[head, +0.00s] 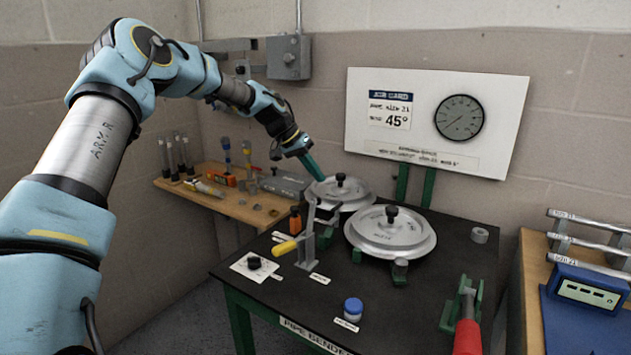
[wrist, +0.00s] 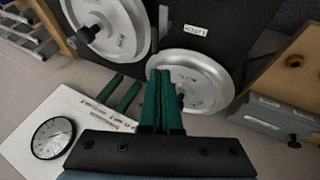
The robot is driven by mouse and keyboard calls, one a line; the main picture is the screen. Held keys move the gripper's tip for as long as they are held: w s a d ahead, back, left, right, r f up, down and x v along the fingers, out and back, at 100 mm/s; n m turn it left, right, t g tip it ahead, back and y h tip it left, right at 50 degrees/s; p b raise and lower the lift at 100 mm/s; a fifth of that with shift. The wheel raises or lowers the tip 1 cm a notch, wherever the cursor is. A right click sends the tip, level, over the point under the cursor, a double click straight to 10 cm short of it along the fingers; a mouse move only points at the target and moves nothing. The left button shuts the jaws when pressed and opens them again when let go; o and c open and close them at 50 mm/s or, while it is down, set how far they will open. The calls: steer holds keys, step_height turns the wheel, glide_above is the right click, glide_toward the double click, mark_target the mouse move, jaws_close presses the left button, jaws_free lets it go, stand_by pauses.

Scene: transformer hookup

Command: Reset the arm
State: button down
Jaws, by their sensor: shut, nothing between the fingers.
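My arm reaches in from the left in the head view, with its blue and grey links bent over the bench. My gripper (head: 311,165) has green fingers and hangs just above the smaller rear disc (head: 340,192) of the pipe bender. In the wrist view my gripper (wrist: 160,78) shows its green fingers close together, with nothing held. The rear disc (wrist: 205,80) lies beyond the fingertips there. Whether the fingertips touch the disc is hard to tell.
The black bender table (head: 440,275) carries a larger disc (head: 391,232), a yellow-handled clamp (head: 287,247), a blue-capped jar (head: 353,308) and a red-handled lever (head: 467,335). A job card board (head: 430,120) stands behind. A wooden shelf (head: 225,203) is at left, a tube rack (head: 585,245) at right.

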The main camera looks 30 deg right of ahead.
steer(key=shift+v, duration=0.75)
steer(key=shift+w, duration=0.15)
